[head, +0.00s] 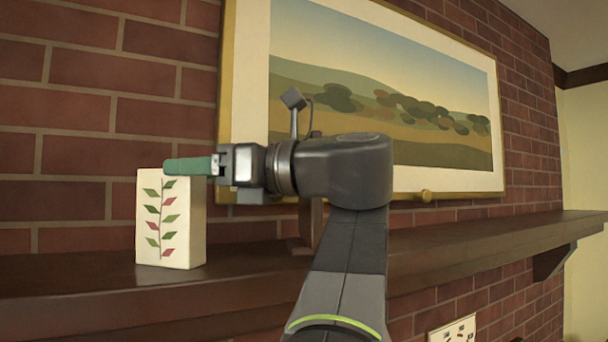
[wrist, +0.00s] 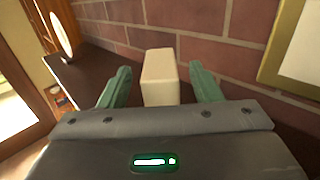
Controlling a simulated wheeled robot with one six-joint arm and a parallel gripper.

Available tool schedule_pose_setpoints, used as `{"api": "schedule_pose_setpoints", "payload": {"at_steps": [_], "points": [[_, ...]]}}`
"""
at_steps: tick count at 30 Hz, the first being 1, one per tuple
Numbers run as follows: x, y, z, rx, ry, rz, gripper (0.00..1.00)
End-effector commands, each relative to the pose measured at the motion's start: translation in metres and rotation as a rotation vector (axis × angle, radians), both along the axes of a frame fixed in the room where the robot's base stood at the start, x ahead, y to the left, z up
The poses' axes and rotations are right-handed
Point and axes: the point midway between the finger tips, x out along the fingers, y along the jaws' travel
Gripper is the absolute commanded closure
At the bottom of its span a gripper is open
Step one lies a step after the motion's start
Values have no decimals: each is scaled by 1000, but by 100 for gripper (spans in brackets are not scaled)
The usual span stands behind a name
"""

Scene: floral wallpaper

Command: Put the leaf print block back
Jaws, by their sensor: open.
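The leaf print block (head: 171,236) is a cream upright block with red and green leaves on its front. It stands on the dark wooden mantel shelf (head: 485,240), close to the brick wall at the left of the head view. My gripper (head: 176,166) is open and empty, its green fingers level with the block's top. In the wrist view the block (wrist: 160,78) shows in the gap between the two spread fingers (wrist: 160,68), with space on both sides. The shelf under the block is partly hidden there.
A framed landscape picture (head: 420,150) leans behind my arm. A brown wooden object (head: 307,228) stands on the shelf, partly hidden by my arm. The wrist view shows a round white-faced object (wrist: 61,34) farther along the shelf. The shelf's right part is clear.

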Motion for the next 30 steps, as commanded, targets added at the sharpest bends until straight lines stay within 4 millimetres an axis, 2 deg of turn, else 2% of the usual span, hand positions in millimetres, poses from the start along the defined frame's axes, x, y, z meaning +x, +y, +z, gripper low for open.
{"api": "schedule_pose_setpoints", "payload": {"at_steps": [15,21,30], "points": [[-13,-57,-1,1,0,-3,42],[-16,-67,0,0,0,-2,42],[-17,-70,0,0,-1,0,42]]}}
